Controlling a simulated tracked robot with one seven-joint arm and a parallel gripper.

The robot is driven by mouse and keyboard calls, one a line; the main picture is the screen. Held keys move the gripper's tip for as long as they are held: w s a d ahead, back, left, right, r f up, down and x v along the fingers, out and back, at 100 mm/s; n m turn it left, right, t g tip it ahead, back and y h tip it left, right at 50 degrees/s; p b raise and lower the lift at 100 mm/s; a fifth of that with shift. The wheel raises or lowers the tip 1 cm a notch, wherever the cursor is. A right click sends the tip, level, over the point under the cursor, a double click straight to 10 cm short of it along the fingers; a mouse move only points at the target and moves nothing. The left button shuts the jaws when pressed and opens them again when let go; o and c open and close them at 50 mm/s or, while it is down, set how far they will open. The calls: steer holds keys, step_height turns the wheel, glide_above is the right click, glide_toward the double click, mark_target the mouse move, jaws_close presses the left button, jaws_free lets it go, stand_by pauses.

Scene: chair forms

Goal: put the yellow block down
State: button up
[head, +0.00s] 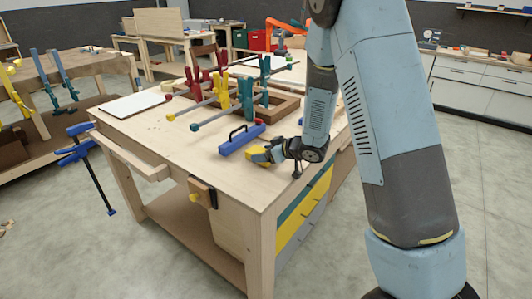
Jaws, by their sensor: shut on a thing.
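My gripper (277,149) is low over the wooden workbench (150,128), near its right side. It is shut on the yellow block (257,154), which sits at the gripper's tip. The block is at or just above the bench top; I cannot tell whether it touches. Part of the block is hidden by the fingers.
Several red, yellow and teal clamps (220,92) and a wooden frame (282,103) lie behind. A white board (133,104) is at the far left. The front bench top is clear.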

steer(key=shift+f, duration=0.1)
steer(key=o, duration=1.2)
steer(key=shift+o, duration=0.2)
steer(key=shift+r, duration=0.7)
steer(key=s+d+r+m+t+h, duration=0.1)
steer(key=s+d+r+m+h, duration=0.4)
steer(key=d+r, duration=0.6)
steer(key=s+d+r+m+t+h, duration=0.2)
steer(key=s+d+r+h, duration=0.4)
steer(key=d+r, duration=0.5)
steer(key=s+r+m+g, duration=0.1)
steer(key=s+g, duration=0.1)
steer(key=s, duration=0.9)
steer(key=s+r+m+g+y, duration=0.1)
steer(key=s+m+g, duration=0.1)
steer(key=s, duration=1)
steer(key=shift+a+r+g, duration=0.2)
steer(key=shift+r+g, duration=0.1)
steer(key=shift+g, duration=0.2)
